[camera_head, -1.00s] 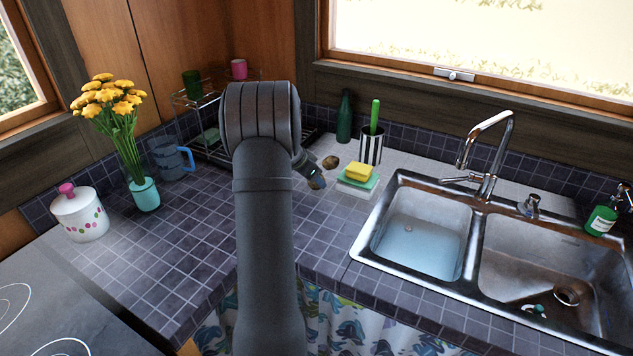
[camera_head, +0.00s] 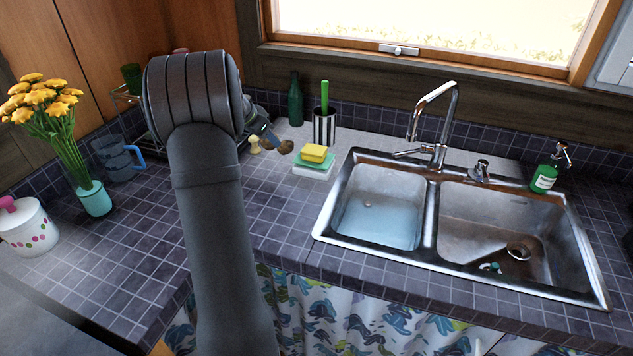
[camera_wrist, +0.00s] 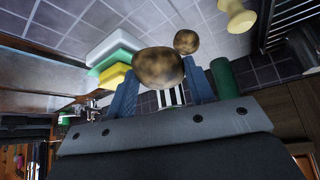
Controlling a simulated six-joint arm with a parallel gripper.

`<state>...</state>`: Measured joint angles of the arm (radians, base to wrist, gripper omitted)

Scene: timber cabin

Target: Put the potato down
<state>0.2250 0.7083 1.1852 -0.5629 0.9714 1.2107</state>
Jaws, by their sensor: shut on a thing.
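My gripper (camera_wrist: 160,92) is shut on a brown, mottled potato (camera_wrist: 158,68), held between two blue fingers in the wrist view. I cannot tell whether that potato touches the tiles. A second brown potato (camera_wrist: 186,41) lies on the counter close to it; it also shows in the head view (camera_head: 286,147).
A pale yellow pawn-shaped thing (camera_head: 254,145) stands close by. A yellow sponge (camera_head: 313,153) rests on green and white pads. A striped cup (camera_head: 324,127) and green bottle (camera_head: 295,100) stand behind. The sink (camera_head: 430,215) is right.

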